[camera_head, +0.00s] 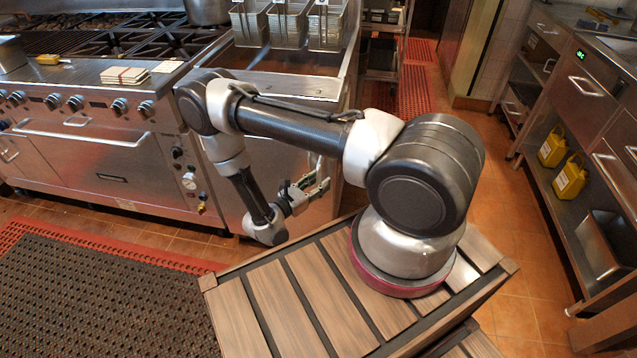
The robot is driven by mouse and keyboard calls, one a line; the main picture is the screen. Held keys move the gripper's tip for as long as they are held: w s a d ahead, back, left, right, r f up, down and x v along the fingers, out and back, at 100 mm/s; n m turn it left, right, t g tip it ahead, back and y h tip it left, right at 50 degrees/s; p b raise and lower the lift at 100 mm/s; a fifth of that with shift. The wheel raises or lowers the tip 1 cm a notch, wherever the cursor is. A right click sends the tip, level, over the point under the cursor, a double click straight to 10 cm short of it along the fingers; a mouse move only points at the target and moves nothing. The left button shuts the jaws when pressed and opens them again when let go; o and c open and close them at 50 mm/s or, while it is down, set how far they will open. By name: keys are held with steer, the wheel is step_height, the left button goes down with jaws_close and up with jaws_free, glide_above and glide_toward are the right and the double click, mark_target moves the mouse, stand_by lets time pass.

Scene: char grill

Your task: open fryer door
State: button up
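The fryer (300,85) is a steel cabinet in the middle of the head view, with wire baskets (290,25) at its top. Its front door (262,160) is a flat steel panel below the top edge and looks shut. My arm crosses in front of it and hides part of it. My gripper (321,175) is low in front of the door's right part, its fingers pointing right. The fingers look apart, with nothing clearly held.
A steel range (90,150) with knobs and an oven handle stands left of the fryer. A dark mat (110,300) with a red edge lies at lower left. A steel counter (600,90) with drawers and yellow bottles (568,180) runs along the right. Tiled floor (515,240) is clear between.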

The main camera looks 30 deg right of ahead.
steer(key=shift+d, duration=0.15)
jaws_close()
